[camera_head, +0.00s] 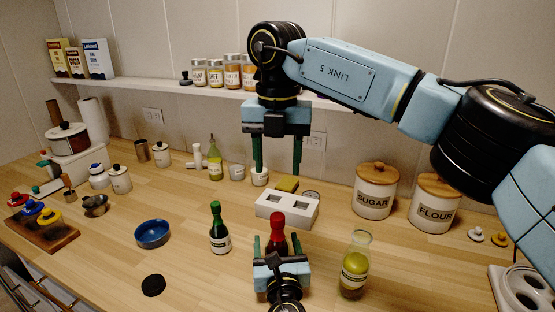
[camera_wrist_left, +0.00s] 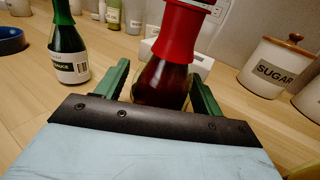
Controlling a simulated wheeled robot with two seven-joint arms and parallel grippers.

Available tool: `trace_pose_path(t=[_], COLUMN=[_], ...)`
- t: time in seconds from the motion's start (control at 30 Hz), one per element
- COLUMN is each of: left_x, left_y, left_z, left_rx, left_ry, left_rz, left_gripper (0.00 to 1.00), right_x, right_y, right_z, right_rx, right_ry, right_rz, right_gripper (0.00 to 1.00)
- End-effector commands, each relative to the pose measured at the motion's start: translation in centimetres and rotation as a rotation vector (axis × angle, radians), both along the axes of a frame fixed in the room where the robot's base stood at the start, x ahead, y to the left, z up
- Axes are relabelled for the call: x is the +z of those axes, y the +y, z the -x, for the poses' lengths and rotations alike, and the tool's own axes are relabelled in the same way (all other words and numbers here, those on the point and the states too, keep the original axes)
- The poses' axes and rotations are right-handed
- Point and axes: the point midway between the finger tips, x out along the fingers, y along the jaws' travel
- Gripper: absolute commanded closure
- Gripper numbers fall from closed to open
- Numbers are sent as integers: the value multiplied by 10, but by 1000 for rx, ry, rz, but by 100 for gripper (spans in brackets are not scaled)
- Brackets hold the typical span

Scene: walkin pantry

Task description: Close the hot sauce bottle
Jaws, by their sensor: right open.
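A bottle with dark red contents and a red top (camera_head: 278,222) stands on the counter at the front middle. I take it as the hot sauce bottle. It also shows in the left wrist view (camera_wrist_left: 165,82), its upper end cut off by the frame edge. My left gripper (camera_head: 277,248) is low around the bottle, with one green finger on each side. In the left wrist view the fingers (camera_wrist_left: 160,88) look spread, with a gap at the bottle's left side. My right gripper (camera_head: 277,170) is open and empty, pointing down above and behind the bottle. A black disc (camera_head: 153,285) lies flat at the front left.
A green sauce bottle (camera_head: 219,228) stands to the left and a yellow-green bottle (camera_head: 355,265) to the right. A white holder (camera_head: 287,209) is behind. Sugar (camera_head: 373,197) and flour (camera_head: 435,210) canisters stand at right. A blue bowl (camera_head: 152,234) is at left.

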Motion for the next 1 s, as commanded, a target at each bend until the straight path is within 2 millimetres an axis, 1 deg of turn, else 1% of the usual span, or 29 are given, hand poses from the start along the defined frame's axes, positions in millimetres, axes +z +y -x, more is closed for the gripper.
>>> trace_pose_path(t=[0.33, 0.47, 0.57, 0.8, 0.9, 1.0], left_x=[0, 0, 0, 0, -1, -1], left_y=[0, -2, -3, -10, -12, -14], left_z=[1, 13, 31, 86, 105, 119], left_rx=[0, -1, -1, -1, -2, 0], left_ry=[0, 1, 4, 3, 3, 2], left_rz=[0, 0, 2, 1, 0, 0], left_gripper=[25, 25, 25, 25, 25, 25], right_x=[0, 2, 5, 9, 9, 10], right_y=[0, 0, 0, 0, 0, 0], right_z=[0, 0, 0, 0, 0, 0], right_rx=[0, 0, 0, 0, 0, 0], right_ry=[0, 0, 0, 0, 0, 0], right_rz=[0, 0, 0, 0, 0, 0], right_gripper=[49, 49, 49, 49, 49, 49])
